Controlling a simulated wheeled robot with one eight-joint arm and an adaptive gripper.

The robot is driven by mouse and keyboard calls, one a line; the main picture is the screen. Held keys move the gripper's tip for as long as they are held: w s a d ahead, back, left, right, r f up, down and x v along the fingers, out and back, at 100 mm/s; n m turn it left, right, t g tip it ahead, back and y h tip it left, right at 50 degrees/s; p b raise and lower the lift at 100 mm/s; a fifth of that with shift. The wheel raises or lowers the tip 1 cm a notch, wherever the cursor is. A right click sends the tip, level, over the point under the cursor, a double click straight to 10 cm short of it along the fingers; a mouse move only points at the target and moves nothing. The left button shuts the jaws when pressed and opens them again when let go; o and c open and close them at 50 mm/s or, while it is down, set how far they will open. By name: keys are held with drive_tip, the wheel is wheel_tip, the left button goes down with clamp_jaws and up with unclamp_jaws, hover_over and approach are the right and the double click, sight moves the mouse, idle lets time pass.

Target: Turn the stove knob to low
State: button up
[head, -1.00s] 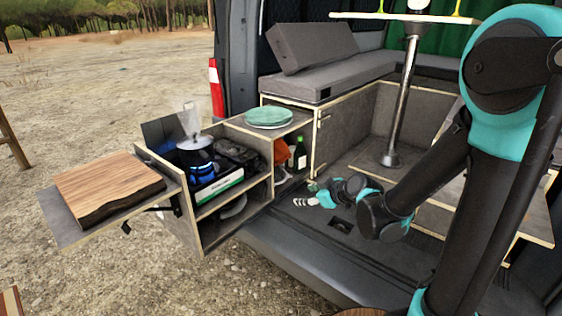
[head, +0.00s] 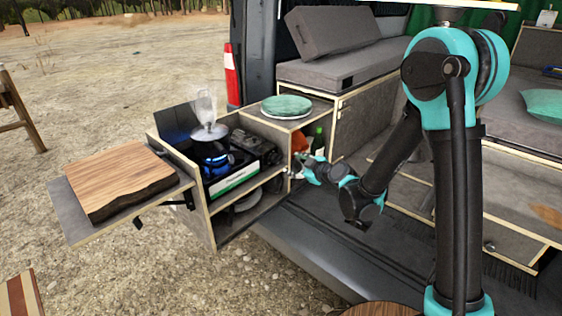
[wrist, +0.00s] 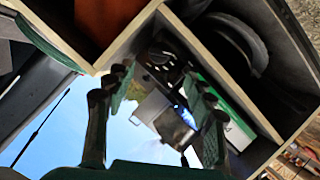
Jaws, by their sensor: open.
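The camping stove (head: 238,166) stands on the galley box's upper shelf, with a green and white front and a blue flame under a steaming pot (head: 211,143). In the head view its knob is too small to make out. In the wrist view a dark round part (wrist: 160,57), likely the knob, shows between my fingers, beyond their tips; its setting cannot be read. My gripper (head: 303,166) is open and empty, just right of the stove's right end and near the box's side. Its two fingers also frame the stove in the wrist view (wrist: 160,80).
A wooden board (head: 120,178) lies on the fold-out flap at left. A green plate stack (head: 287,105) sits on the box top. A green bottle (head: 318,141) and an orange item (head: 299,142) stand in the compartment beside my gripper. Box panels border the stove.

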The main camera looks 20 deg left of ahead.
sight(279, 160)
drive_tip(key=x, duration=0.9)
drive_tip(key=shift+w+a+f, duration=0.1)
drive_tip(key=shift+w+a, duration=0.05)
drive_tip(key=shift+a, duration=0.1)
drive_tip(key=c, duration=1.1)
